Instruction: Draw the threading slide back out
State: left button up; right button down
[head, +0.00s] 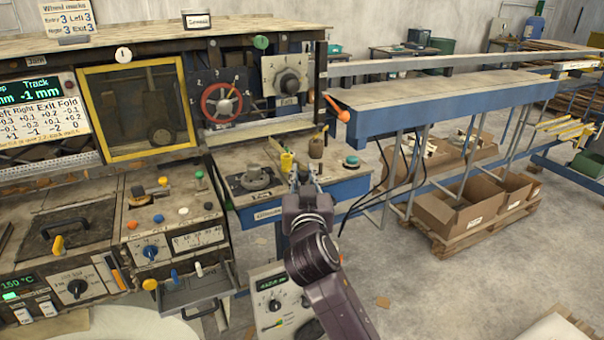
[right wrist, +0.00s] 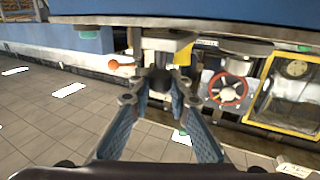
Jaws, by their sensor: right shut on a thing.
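My right gripper (head: 306,178) reaches over the small blue-edged table in front of the machine. In the right wrist view my right gripper (right wrist: 160,98) is shut on a dark round knob (right wrist: 160,79), held between its two fingertips. In the head view the gripper itself hides what it grips. I cannot make out the threading slide's body or how far it stands out. My left gripper is in neither view.
A yellow cup (head: 287,162), a brown pot (head: 316,147) and a green-topped button (head: 352,162) stand close to the gripper. An orange-tipped lever (head: 342,114) juts out above right. A red handwheel (head: 221,102) is on the machine front.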

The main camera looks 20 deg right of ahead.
jog(key=c, duration=2.2)
grip_release()
jog(key=shift+f, duration=0.2)
jog(key=o, duration=0.3)
jog(key=shift+s+r, duration=0.1)
jog(key=shift+s, duration=0.05)
jog(key=shift+o, duration=0.5)
jog(key=shift+s+r, duration=0.1)
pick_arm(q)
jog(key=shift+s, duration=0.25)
pick_arm(e)
jog(key=v, duration=1.2)
